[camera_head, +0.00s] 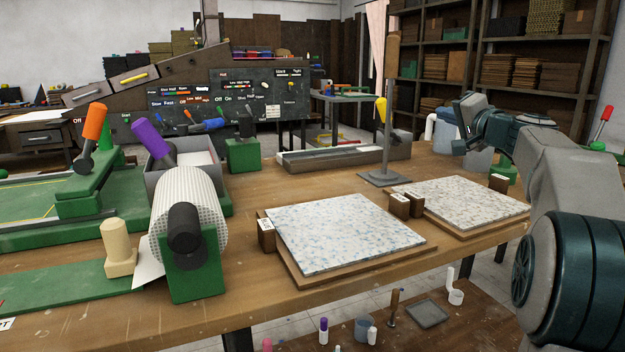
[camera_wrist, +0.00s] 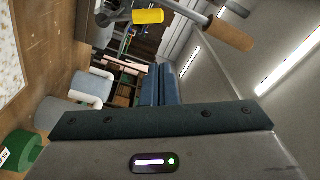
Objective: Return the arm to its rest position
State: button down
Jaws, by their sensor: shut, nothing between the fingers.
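My arm rises from the right edge of the head view and bends up over the right end of the bench. In the wrist view my gripper (camera_wrist: 160,86) shows two dark blue fingers close together, shut and empty. In the head view the far end of my arm is up beside the grey bucket, and the fingers cannot be made out there. My gripper is in the air, apart from the bench (camera_head: 310,298).
Two speckled mosaic sheets, one left (camera_head: 345,232) and one right (camera_head: 462,203), lie on boards. A stand (camera_head: 389,150) with a yellow handle, a grey bucket (camera_head: 447,135) and a green block with a red-tipped lever (camera_head: 602,128) are near my arm.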

jog(key=s+a+f+n+g+p, duration=0.35)
jog(key=s+a+g+p, duration=0.55)
jog(key=s+a+p, duration=0.65)
jog(key=s+f+n+g+h+p, duration=0.2)
jog(key=s+p, duration=0.4)
jog(key=s, duration=0.5)
jog(key=s+f+n+g+h+p, duration=0.2)
jog(key=s+p, duration=0.5)
jog(key=s, duration=0.5)
jog(key=shift+s+d+n+g+h, duration=0.15)
jog(key=shift+d+n+g+h, duration=0.3)
jog(key=shift+g+h, duration=0.45)
